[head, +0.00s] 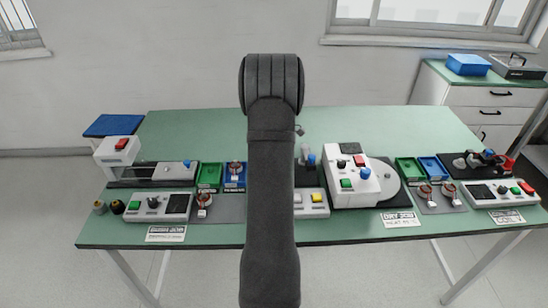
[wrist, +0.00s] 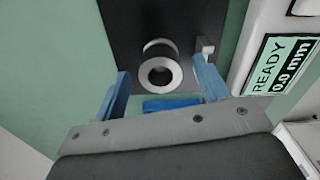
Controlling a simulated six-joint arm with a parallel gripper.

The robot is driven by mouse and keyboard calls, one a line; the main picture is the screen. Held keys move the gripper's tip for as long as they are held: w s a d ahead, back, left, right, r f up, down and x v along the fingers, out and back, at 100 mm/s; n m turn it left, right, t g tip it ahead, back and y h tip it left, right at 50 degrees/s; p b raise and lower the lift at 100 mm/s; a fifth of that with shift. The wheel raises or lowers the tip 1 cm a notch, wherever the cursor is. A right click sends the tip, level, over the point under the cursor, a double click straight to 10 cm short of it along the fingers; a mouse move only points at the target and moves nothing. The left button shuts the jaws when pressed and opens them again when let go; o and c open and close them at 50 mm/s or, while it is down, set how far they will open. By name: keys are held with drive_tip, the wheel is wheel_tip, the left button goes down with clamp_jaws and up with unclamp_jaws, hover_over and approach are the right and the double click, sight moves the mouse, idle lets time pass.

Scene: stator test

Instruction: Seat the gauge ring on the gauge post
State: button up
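In the wrist view, my gripper (wrist: 160,72) has its two blue fingers spread wide, with nothing touching them. A silver-rimmed round part (wrist: 160,72) with a dark centre and a dark body behind it stands between the fingertips, over a dark plate (wrist: 120,25). I cannot tell whether it is the gauge ring, the gauge post or both together. In the head view, my arm hides the gripper and most of this station. A grey upright piece (head: 304,152) shows just right of the arm, with a small blue patch beside it.
A white unit in the wrist view has a display (wrist: 285,68) reading READY 0.0 mm. A small metal block (wrist: 206,45) stands near the right finger. In the head view, green and blue trays (head: 409,170) and a white machine (head: 350,175) stand right of my arm. The table's back (head: 190,130) is clear.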

wheel_tip(320, 180, up, 17)
drive_tip(key=shift+r, duration=0.2)
idle(0.4)
idle(0.5)
wheel_tip(320, 180, down, 18)
drive_tip(key=shift+r, duration=0.3)
idle(0.3)
wheel_tip(320, 180, up, 17)
wheel_tip(320, 180, down, 17)
drive_tip(key=shift+r, duration=0.15)
wheel_tip(320, 180, up, 8)
drive_tip(key=shift+f, duration=0.2)
idle(0.7)
